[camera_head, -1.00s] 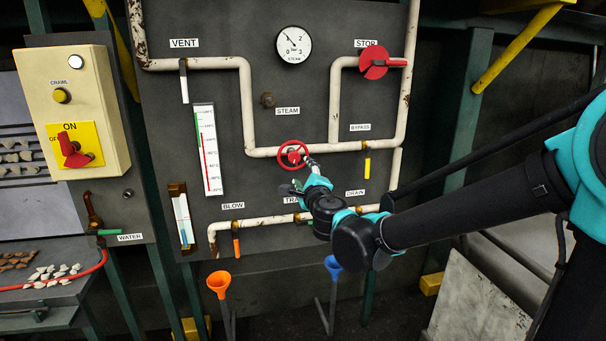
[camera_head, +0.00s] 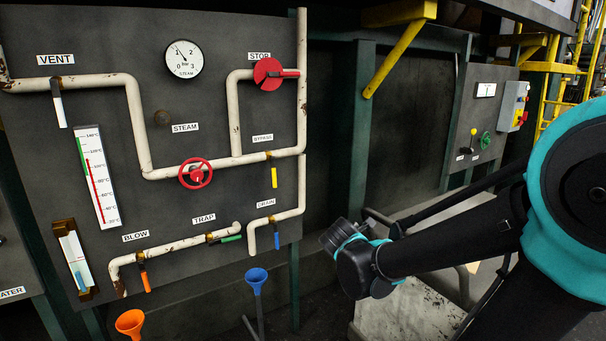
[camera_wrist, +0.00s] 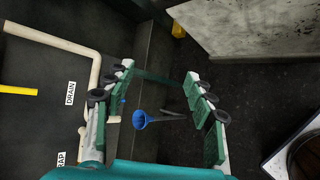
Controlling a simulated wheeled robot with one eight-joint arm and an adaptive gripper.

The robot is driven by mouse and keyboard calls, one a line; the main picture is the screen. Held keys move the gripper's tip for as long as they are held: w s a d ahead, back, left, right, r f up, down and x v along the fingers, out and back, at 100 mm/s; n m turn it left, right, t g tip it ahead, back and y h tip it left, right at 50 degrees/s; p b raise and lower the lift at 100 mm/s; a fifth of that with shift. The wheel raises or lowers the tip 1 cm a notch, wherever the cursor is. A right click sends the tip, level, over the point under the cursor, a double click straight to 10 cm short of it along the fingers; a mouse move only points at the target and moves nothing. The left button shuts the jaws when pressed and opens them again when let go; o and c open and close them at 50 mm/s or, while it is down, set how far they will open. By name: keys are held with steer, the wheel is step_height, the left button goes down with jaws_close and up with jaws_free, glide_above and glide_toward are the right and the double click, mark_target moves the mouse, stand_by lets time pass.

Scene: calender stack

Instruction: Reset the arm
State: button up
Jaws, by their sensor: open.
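My arm reaches in from the right in the head view, teal and black, with its wrist right of the pipe panel (camera_head: 230,60) and apart from it. The fingers are hidden behind the wrist in that view. In the wrist view, my gripper (camera_wrist: 158,85) is open, its two green-padded fingers wide apart with nothing held between them. A blue funnel (camera_wrist: 140,119) shows beyond the gap, with the dark floor behind it. The red steam wheel (camera_head: 195,173) on the panel is clear of my gripper.
The blue funnel (camera_head: 256,277) and an orange funnel (camera_head: 130,322) stand below the panel. A pale slab (camera_head: 405,312) lies beneath my arm. Another control panel (camera_head: 478,120) with a green knob is farther right. A yellow brace (camera_head: 398,50) is above.

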steer(key=s+d+f+m+g+y, duration=0.1)
steer(key=s+d+f+m+g, duration=0.2)
steer(key=s+f+m, duration=0.3)
steer(key=s+d+f+m+g+y, duration=0.1)
steer(key=s+d+f+m+g, duration=0.2)
steer(key=s+f+m, duration=0.3)
steer(key=s+m, duration=0.5)
steer(key=m, duration=0.4)
steer(key=shift+s+d+f, duration=0.15)
steer(key=shift+s+d, duration=0.15)
stand_by(5.6)
